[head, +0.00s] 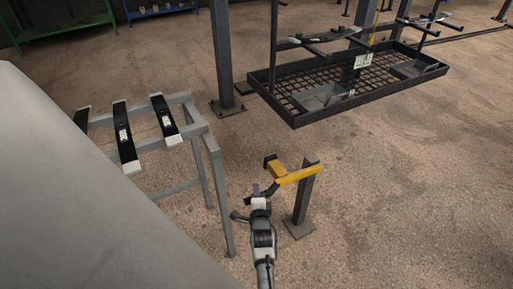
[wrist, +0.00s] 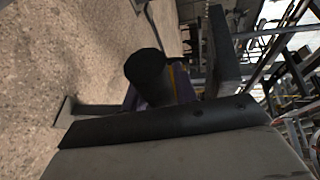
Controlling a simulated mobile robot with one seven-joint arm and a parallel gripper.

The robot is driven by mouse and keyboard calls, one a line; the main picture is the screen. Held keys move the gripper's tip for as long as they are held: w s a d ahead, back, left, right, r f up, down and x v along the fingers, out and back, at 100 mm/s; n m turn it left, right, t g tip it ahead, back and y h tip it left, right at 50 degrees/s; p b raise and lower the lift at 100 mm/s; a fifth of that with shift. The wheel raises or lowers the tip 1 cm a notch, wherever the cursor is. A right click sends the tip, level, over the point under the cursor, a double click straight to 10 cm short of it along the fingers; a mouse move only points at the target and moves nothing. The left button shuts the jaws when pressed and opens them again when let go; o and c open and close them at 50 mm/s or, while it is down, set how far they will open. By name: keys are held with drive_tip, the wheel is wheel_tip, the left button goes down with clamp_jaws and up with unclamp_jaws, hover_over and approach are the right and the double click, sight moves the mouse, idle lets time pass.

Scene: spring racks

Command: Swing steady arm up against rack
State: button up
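The steady arm (head: 292,176) appears to be the yellow bar atop a short dark post (head: 304,200), with a blocky end at its left. A dark handle (head: 271,189) slants down from that end; it seems to be the black cylinder (wrist: 150,74) in the wrist view. My gripper (head: 260,192) is at this handle, below the yellow bar. Purple finger parts (wrist: 130,98) show close beside the cylinder in the wrist view. Their grip on it is hidden. The grey rack (head: 204,140) stands left of the post, apart from the yellow bar, with black, white-ended bars (head: 125,135) on top.
A large pale surface (head: 70,190) fills the left foreground. A dark upright column (head: 224,60) stands behind the grey rack. A black mesh-floored tray frame (head: 297,119) with upper bars is at the back right. The floor right of the post is clear.

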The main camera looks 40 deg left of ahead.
clamp_jaws()
